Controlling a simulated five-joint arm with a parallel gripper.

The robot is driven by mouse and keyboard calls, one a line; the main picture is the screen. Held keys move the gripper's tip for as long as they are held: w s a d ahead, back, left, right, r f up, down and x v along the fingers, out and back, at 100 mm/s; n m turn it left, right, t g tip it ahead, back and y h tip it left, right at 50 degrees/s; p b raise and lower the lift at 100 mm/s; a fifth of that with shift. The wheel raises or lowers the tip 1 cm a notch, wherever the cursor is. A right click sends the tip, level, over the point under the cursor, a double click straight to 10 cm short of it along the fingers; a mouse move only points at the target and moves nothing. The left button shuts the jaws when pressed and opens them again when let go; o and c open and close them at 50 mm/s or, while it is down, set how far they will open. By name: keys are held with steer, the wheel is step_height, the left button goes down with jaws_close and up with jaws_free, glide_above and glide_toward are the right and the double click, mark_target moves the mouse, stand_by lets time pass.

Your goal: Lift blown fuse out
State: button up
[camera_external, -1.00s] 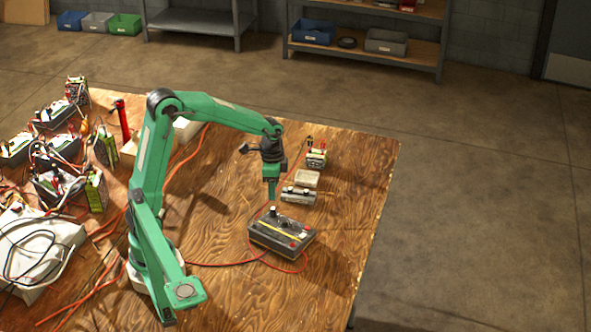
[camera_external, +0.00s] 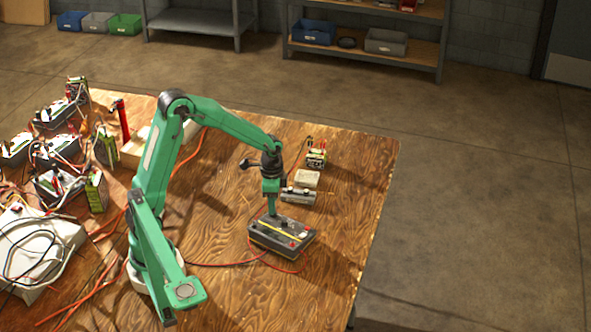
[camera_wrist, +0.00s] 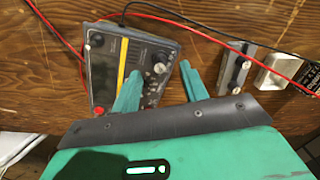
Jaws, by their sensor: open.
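The dark grey charger box (camera_external: 281,237), with a yellow strip and red terminals, lies on the wooden table. In the wrist view the box (camera_wrist: 103,70) shows behind my fingers. A dark, knob-like piece (camera_wrist: 160,68), which may be the blown fuse, stands on its top between my two fingertips. My gripper (camera_external: 272,212) is open and low over the far left part of the box. In the wrist view its green fingers (camera_wrist: 160,72) lie either side of that piece. Whether they touch it I cannot tell. The external view hides the piece behind the gripper.
A grey holder block (camera_external: 298,196) and a pale tray (camera_external: 306,179) lie just behind the box. A small battery-like unit (camera_external: 316,158) with leads stands farther back. Red and black cables run beside the box. Cluttered chargers fill the left; the right table edge is clear.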

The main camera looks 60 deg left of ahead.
steer(key=shift+f, duration=1.15)
steer(key=c, duration=0.9)
